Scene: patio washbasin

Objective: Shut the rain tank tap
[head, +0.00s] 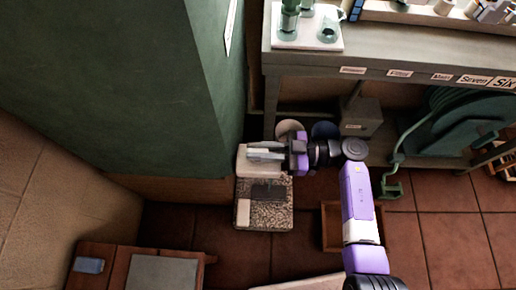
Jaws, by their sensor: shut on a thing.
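The rain tank (110,75) is the large dark green body filling the upper left in the head view. My gripper (262,153) reaches left from my purple wrist to just right of the tank's lower edge. Its fingers are closed around a small grey part, apparently the tap's handle. The fingers and wrist cover most of the tap, so its body, its spout and how far it is turned cannot be made out.
Below my gripper is a speckled slab (277,215) with a dark grey piece on it. A workbench (400,65) with labels, green cups and a tray runs along the upper right. A green hose reel (445,120) stands under it. A wooden box (332,228) sits on the tiled floor.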

